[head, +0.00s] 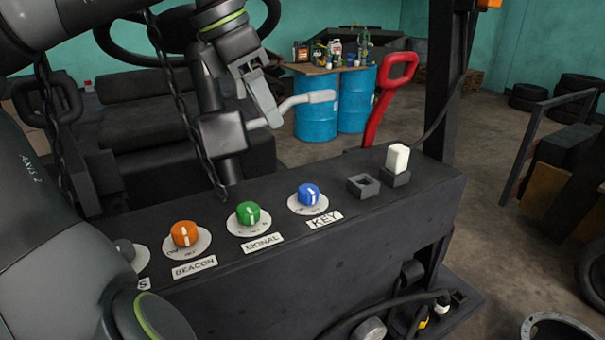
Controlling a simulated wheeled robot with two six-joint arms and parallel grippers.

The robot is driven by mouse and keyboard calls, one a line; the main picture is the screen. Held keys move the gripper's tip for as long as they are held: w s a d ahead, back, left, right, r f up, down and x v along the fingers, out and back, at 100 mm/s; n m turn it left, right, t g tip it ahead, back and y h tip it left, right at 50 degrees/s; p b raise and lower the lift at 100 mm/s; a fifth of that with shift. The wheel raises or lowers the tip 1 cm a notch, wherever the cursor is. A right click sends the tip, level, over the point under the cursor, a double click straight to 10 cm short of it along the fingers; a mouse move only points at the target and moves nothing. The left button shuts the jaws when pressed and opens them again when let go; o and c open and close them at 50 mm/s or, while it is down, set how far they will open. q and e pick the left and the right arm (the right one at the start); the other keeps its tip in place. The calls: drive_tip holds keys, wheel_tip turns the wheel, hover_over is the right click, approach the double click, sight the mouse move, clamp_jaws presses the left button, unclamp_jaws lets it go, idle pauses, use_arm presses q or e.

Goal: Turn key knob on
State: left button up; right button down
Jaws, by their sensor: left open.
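The key knob (308,195) is blue with a white pointer line and sits on a round white dial on top of the dark panel. A label reading KEY (324,219) is in front of it. The pointer looks roughly upright in the picture; the dial's small lettering is too small to read. My left gripper (271,97) is open, above and behind the blue knob, and apart from it. Nothing shows between its fingers. My right gripper is not in view.
A green signal knob (248,213) and an orange beacon knob (184,234) are left of the key knob. A white rocker switch (397,159) stands on the right. A grey-handled lever (303,101), a red handle (387,97) and a steering wheel (113,38) are behind the panel.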

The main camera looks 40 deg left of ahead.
use_arm(q)
approach(307, 189)
wheel_tip(307, 189, up, 2)
drive_tip(key=s, duration=0.1)
drive_tip(key=x, duration=0.1)
drive_tip(key=p+x, duration=0.1)
drive_tip(key=x, duration=0.3)
drive_tip(key=shift+w+a+f+p, duration=0.1)
drive_tip(key=shift+w+a+p, duration=0.1)
drive_tip(key=shift+a+p, duration=0.15)
drive_tip(key=shift+d+f, duration=0.15)
drive_tip(key=shift+f, duration=0.1)
drive_tip(key=shift+w+d+f, duration=0.2)
drive_tip(key=shift+d+f, duration=0.05)
drive_tip(key=shift+f, duration=0.4)
drive_tip(key=shift+x, duration=0.8)
drive_tip(key=shift+p+x, duration=0.35)
drive_tip(key=shift+x, duration=0.65)
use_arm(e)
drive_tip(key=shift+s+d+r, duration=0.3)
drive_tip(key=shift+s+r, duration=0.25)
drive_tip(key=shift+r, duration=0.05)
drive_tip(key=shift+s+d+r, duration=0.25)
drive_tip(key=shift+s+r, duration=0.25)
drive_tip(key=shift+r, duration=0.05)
use_arm(q)
drive_tip(key=shift+w, duration=0.1)
drive_tip(key=shift+a, duration=0.1)
